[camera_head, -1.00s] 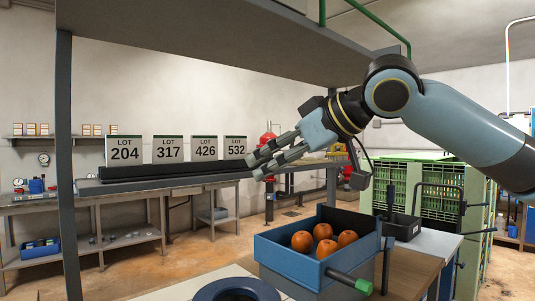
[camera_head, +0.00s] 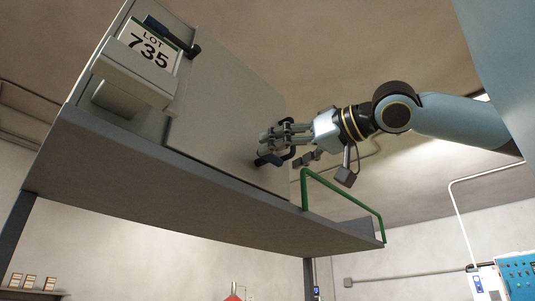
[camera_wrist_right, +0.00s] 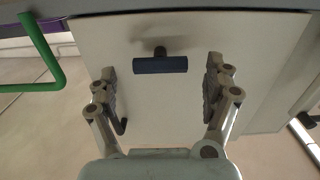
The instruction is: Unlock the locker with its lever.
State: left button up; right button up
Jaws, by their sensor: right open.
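The grey locker (camera_head: 215,110) stands on a raised shelf in the head view, seen from below. A dark lever with a blue grip (camera_head: 268,160) is on its front, low at the right; it also shows in the right wrist view as a blue bar on a dark stem (camera_wrist_right: 160,65). My right gripper (camera_head: 268,143) is open at that lever. In the wrist view its fingers (camera_wrist_right: 160,85) are spread on either side of the bar, with gaps at both ends. A black handle (camera_wrist_right: 122,126) is partly hidden behind one finger. My left gripper is out of view.
A second dark lever (camera_head: 170,35) is at the locker's upper left, by a card reading LOT 735 (camera_head: 150,47). A green rail (camera_head: 340,188) rises from the shelf (camera_head: 190,185), right of the locker and just below my right gripper.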

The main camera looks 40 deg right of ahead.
aim_at(274, 157)
jog(key=w+p, duration=0.2)
jog(key=w, duration=0.1)
jog(key=shift+w+a+r, duration=0.1)
jog(key=shift+w+r, duration=0.05)
jog(key=shift+w, duration=0.2)
jog(key=shift+w+a+p, duration=0.1)
jog(key=shift+w+p, duration=0.4)
jog(key=shift+c, duration=0.4)
jog(key=c, duration=1.1)
